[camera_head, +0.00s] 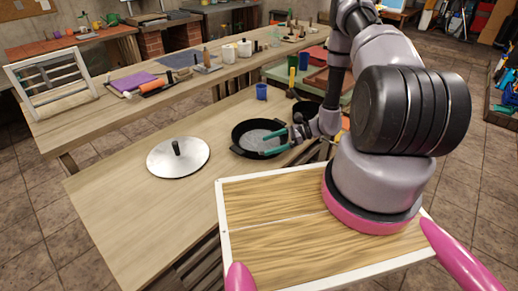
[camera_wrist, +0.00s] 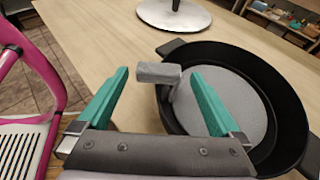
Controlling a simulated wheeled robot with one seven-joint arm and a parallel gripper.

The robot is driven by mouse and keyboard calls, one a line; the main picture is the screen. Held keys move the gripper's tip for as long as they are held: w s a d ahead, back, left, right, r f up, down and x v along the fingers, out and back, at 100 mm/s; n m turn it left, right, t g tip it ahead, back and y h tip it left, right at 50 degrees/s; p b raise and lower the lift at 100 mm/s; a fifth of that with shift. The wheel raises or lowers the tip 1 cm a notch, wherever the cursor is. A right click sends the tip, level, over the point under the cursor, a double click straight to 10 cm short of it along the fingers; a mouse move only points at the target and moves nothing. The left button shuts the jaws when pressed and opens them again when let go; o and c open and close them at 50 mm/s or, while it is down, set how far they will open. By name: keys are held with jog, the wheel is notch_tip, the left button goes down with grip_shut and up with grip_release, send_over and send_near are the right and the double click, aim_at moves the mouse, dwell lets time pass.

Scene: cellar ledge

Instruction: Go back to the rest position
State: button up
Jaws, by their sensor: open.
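My gripper (camera_head: 281,142) is open, with its two teal fingers spread apart over the near side of the black pan (camera_head: 238,139). In the wrist view my gripper (camera_wrist: 161,76) shows both fingers wide apart. A grey block-like handle (camera_wrist: 158,72) appears between them, joined to a grey round piece (camera_wrist: 235,105) lying in the pan (camera_wrist: 290,105). Neither finger visibly touches the handle. My arm reaches down from the upper right in the head view.
A silver lid (camera_head: 178,157) with a dark knob lies left of the pan on the wooden table (camera_head: 120,215). A blue cup (camera_head: 261,91) stands behind the pan. A second long table (camera_head: 130,112) behind holds cloths, tools and jars. The near table's left part is clear.

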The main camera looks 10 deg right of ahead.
notch_tip(320, 180, up, 32)
jog(key=s+d+n+g+h, duration=0.1)
jog(key=s+n+g+h, duration=0.1)
jog(key=n+h, duration=0.5)
jog(key=s+d+r+n+t+h, duration=0.2)
jog(key=s+r+n+t+h, duration=0.2)
jog(key=s+r, duration=1.4)
notch_tip(320, 180, up, 4)
jog(key=n+t, duration=0.3)
jog(key=n, duration=0.1)
jog(key=shift+n, duration=0.3)
